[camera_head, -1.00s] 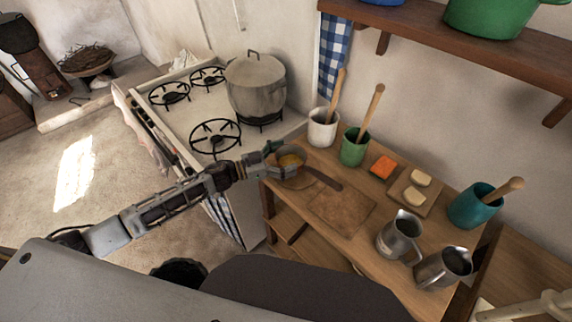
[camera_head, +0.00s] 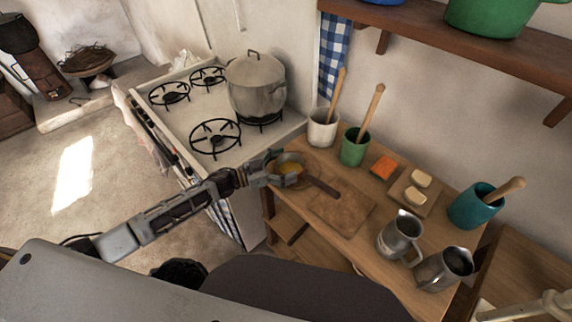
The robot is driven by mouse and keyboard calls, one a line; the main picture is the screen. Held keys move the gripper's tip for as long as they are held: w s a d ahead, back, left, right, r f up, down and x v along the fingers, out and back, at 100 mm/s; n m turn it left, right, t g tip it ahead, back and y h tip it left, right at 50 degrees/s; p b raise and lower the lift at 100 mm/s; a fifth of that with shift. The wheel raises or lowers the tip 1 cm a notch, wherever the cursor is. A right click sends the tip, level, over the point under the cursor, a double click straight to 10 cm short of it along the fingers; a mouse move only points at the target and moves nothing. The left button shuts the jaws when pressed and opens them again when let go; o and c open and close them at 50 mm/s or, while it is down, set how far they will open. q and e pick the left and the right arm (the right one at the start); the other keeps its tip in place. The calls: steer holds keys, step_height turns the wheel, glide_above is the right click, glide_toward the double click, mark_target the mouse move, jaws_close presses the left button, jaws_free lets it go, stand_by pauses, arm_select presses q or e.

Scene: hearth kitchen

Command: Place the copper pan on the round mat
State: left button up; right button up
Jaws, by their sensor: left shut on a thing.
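The copper pan (camera_head: 289,171) is small, with something yellow inside and a dark handle pointing to the lower right. My left gripper (camera_head: 272,167) is shut on the pan's left side, by its rim. The pan is level, over the left end of the wooden table. The round mat (camera_head: 313,168) is brown and mostly hidden under the pan; I cannot tell whether the pan touches it.
A square brown board (camera_head: 342,212) lies just below the pan handle. White (camera_head: 322,131) and green (camera_head: 352,151) utensil pots stand behind it. Orange food, a small board, a teal pot (camera_head: 472,207) and two metal jugs (camera_head: 399,236) fill the right. A stove with a large pot (camera_head: 256,88) stands left.

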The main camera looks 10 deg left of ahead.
arm_select(q)
steer(key=o, duration=1)
steer(key=shift+c, duration=0.2)
steer(key=shift+o, duration=0.2)
arm_select(e)
steer(key=shift+d, duration=0.1)
arm_select(q)
steer(key=shift+r, duration=0.1)
arm_select(e)
steer(key=shift+d, duration=0.2)
arm_select(q)
steer(key=v, duration=1.2)
steer(key=shift+b, duration=0.45)
arm_select(e)
steer(key=shift+w+d+f, duration=0.15)
steer(key=shift+d+f, duration=0.3)
steer(key=shift+d, duration=0.2)
steer(key=shift+a, duration=0.1)
steer(key=shift+a, duration=0.75)
